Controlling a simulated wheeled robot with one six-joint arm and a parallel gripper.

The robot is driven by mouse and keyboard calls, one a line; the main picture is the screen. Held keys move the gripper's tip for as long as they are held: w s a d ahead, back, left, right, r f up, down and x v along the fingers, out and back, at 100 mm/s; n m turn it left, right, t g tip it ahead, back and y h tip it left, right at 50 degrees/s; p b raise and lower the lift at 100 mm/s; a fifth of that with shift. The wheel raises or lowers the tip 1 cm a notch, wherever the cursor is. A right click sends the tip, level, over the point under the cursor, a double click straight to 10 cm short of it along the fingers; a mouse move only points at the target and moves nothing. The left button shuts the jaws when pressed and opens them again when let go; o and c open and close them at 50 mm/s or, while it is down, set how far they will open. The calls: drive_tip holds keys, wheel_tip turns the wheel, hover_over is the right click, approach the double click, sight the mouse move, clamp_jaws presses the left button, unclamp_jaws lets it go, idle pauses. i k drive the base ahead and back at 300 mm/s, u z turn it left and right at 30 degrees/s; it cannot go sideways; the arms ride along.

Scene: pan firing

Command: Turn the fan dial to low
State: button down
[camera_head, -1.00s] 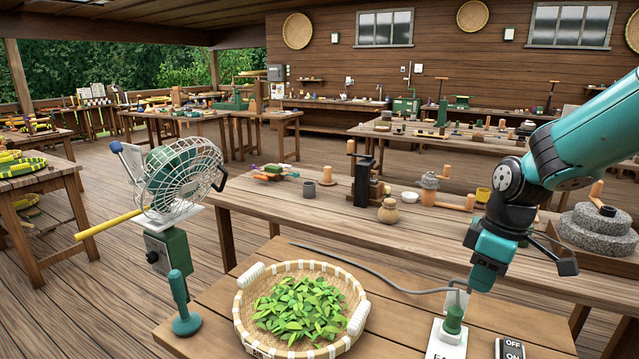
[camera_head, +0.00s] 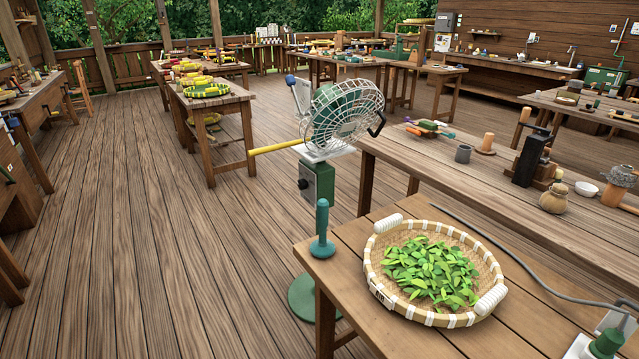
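The fan (camera_head: 342,115) has a white wire cage and stands on a green post with a round green foot, behind the near table's left corner. A dark box (camera_head: 318,181) on its post carries a small dial (camera_head: 304,184) on its left side. The dial's setting is too small to read. A yellow bar (camera_head: 278,146) sticks out to the left below the cage. My gripper is out of view.
A woven basket of green leaves (camera_head: 499,262) and a teal upright handle (camera_head: 322,230) sit on the near table (camera_head: 378,332). A grey cable runs along the table's back. Open wooden floor (camera_head: 150,240) lies left of the fan.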

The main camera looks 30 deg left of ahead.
sight(302, 184)
drive_tip(key=k, duration=0.5)
drive_tip(key=u, duration=2)
drive_tip(key=i, duration=4.4)
drive_tip(key=z, duration=3.15)
